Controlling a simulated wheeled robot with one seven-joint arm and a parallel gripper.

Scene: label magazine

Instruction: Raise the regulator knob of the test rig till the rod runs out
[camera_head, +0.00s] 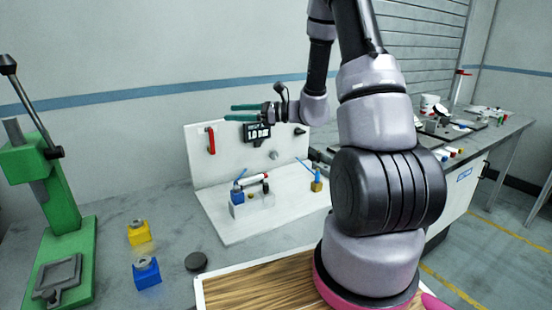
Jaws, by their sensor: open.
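The test rig is a white L-shaped board (228,160) with a base plate on the bench. A dark display (257,133) on its upright panel seems to read 1.0 BAR. My gripper (236,112) has green fingers, parted and empty, pointing left at the panel's top edge, above the display.
A red lever (211,140) is on the panel's left. A green press (62,215) stands at far left. A yellow block (139,233), a blue block (147,273) and a dark disc (196,262) stand on the bench before the rig. A cluttered bench (484,134) is at right.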

